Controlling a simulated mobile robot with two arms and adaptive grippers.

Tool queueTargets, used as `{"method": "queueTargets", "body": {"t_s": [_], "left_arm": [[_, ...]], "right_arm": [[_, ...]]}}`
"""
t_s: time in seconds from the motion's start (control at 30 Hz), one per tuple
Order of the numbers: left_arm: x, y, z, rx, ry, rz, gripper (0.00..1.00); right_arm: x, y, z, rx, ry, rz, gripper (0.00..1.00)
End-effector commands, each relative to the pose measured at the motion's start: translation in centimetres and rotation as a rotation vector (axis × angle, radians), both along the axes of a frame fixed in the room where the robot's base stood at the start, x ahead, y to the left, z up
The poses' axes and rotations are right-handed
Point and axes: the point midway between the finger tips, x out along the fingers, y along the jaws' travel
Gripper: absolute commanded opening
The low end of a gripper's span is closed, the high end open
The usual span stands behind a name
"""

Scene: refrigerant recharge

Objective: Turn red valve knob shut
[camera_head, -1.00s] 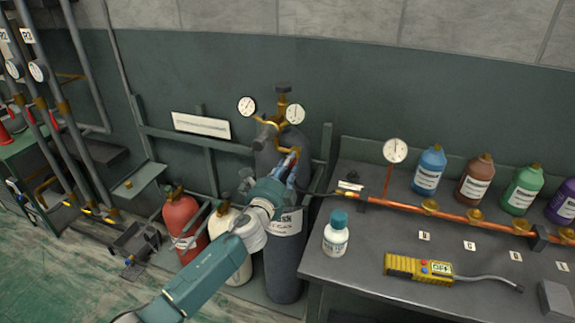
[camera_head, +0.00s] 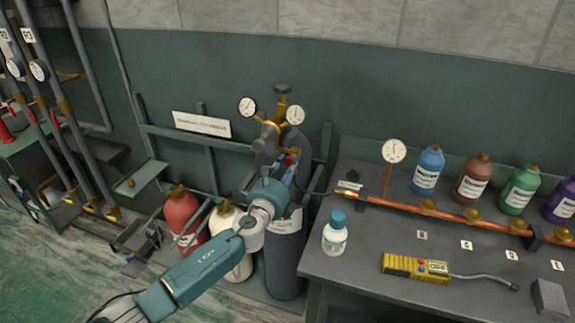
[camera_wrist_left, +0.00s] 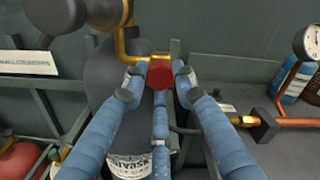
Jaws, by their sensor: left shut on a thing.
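The red valve knob (camera_wrist_left: 159,73) shows in the left wrist view on a brass pipe in front of the tall dark grey cylinder (camera_wrist_left: 108,60). My left gripper (camera_wrist_left: 160,77) is shut on the knob, with blue fingers on both sides of it and another finger below. In the head view my left gripper (camera_head: 290,162) is at the upper part of the dark grey cylinder (camera_head: 284,262), just below the brass regulator (camera_head: 268,132). The knob is mostly hidden there by the fingers. My right gripper is not in view.
Two round gauges (camera_head: 248,107) flank the regulator. A red cylinder (camera_head: 181,214) and a cream cylinder (camera_head: 224,219) stand to the left.

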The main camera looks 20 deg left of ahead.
Motion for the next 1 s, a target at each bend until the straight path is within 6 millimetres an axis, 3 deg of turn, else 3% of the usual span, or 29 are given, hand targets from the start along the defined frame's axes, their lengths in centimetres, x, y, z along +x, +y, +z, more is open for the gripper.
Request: {"method": "queueTargets", "body": {"t_s": [0.6, 0.63, 0.7, 1.0], "left_arm": [[-0.09, -0.22, -0.28, 0.039, 0.002, -0.005, 0.01], [-0.09, -0.22, -0.30, 0.038, 0.002, -0.005, 0.33], [-0.08, -0.19, -0.28, 0.038, 0.003, -0.004, 0.46], [-0.12, -0.06, -0.15, 0.037, 0.001, -0.002, 0.46]], "right_arm": [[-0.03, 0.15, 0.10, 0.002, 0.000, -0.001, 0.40], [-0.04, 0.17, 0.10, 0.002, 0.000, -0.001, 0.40], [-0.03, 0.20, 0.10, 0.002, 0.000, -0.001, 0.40], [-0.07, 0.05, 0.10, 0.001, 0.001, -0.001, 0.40]]}}
